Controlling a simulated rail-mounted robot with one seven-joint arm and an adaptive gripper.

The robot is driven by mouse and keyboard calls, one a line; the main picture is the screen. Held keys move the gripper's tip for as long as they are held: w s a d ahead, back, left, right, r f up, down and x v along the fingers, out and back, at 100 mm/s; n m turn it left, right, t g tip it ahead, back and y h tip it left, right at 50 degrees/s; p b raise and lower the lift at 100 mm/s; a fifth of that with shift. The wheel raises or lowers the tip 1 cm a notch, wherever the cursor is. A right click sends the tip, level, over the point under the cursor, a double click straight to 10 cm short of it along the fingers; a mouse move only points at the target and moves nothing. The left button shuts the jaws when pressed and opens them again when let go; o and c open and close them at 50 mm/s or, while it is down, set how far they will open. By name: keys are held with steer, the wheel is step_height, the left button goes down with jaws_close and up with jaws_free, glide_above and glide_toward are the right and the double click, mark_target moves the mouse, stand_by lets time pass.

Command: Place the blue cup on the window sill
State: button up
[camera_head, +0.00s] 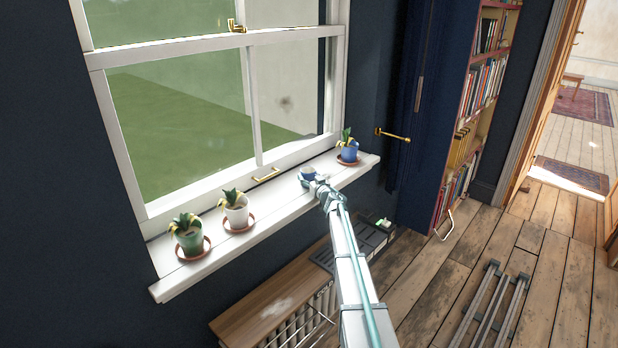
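The blue cup (306,174) is at the white window sill (270,223), between the white-potted plant and the blue-potted plant. My gripper (317,184) is right at the cup, reaching over the sill's front edge. The fingers are too small and hidden to tell whether they are closed on the cup. I also cannot tell whether the cup's base touches the sill.
Potted plants on saucers stand on the sill: green (190,239), white (236,214) and blue (348,150). The closed window (185,120) is behind. A radiator with a wooden top (270,306) is below. A bookshelf (470,120) stands to the right.

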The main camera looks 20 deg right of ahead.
steer(key=o, duration=0.4)
steer(key=shift+s+r, duration=0.1)
steer(key=shift+r, duration=0.1)
steer(key=s, duration=0.4)
steer(key=s+b, duration=0.1)
steer(key=s, duration=0.3)
steer(key=s+b, duration=0.1)
steer(key=s, duration=0.3)
steer(key=shift+d, duration=0.3)
steer(key=shift+w, duration=0.1)
